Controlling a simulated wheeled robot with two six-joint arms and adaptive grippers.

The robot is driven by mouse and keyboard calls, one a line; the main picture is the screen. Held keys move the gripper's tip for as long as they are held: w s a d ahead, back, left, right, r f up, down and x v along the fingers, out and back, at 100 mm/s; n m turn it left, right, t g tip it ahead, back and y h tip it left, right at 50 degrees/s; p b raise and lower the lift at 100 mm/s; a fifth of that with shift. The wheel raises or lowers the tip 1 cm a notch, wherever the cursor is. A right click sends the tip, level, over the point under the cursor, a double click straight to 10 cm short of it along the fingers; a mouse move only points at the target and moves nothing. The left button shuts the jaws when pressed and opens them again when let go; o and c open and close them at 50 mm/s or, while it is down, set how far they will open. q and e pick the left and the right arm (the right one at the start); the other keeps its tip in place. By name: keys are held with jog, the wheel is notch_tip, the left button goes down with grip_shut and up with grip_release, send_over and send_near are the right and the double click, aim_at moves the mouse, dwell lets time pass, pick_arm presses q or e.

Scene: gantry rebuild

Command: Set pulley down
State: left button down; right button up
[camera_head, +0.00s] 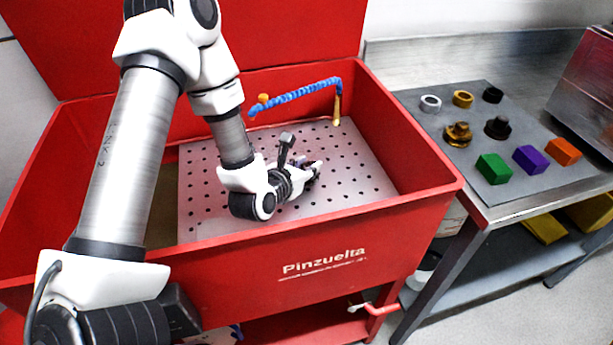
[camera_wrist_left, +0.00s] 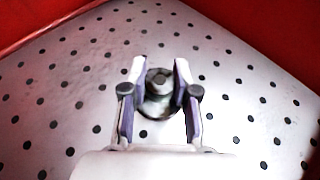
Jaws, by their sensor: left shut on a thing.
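My left gripper (camera_head: 312,172) reaches down into the red wash tub, close over the perforated metal plate. In the left wrist view its two fingers (camera_wrist_left: 158,90) are closed on the sides of a small dark grey round part, the pulley (camera_wrist_left: 158,82). The plate shows around and beyond the pulley. I cannot tell whether the pulley touches the plate. In the head view the pulley is hidden by the gripper. My right gripper is not in view.
The red tub (camera_head: 330,225) has high walls around the perforated plate (camera_head: 350,180). A blue segmented hose (camera_head: 300,92) arches over the back of the plate. At right, a steel bench carries a grey mat (camera_head: 455,98) with rings, nuts and coloured blocks. The plate around the gripper is clear.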

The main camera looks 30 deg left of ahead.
pick_arm(q)
notch_tip(320, 180, down, 2)
jog(key=shift+f, duration=0.15)
jog(key=shift+f+b, duration=0.2)
jog(key=shift+b, duration=0.1)
jog(key=c, duration=0.9)
grip_release()
jog(key=shift+r, duration=0.15)
